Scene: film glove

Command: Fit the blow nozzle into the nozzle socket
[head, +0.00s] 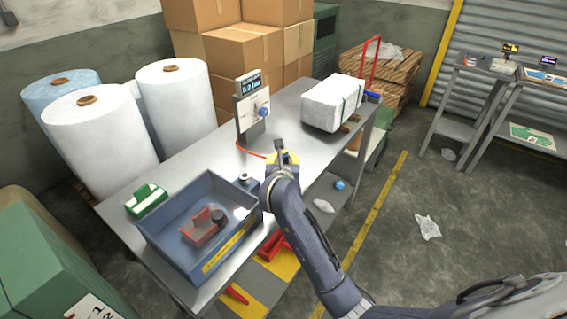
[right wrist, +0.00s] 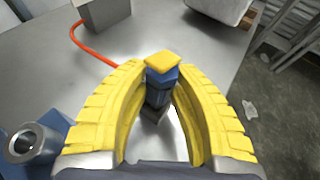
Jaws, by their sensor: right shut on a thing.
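My right gripper (head: 283,157) is over the steel table, its yellow fingers shut on the blow nozzle. In the right wrist view the nozzle (right wrist: 160,88) is a blue body with a yellow top and a dark lower end, between the fingertips. Whether its lower end touches the table I cannot tell. The nozzle socket, seemingly the grey metal ring on a blue base (right wrist: 35,143), stands empty and apart from the nozzle, at the left of the wrist view. In the head view the socket (head: 246,181) is left of my right gripper. My left gripper is out of view.
An orange hose (right wrist: 85,45) runs from the display unit (head: 250,105) towards my right gripper. A blue tray (head: 165,250) with red and dark parts lies at the near left, beside a green-and-white object (head: 147,200). A white wrapped bale (head: 333,103) stands at the far right.

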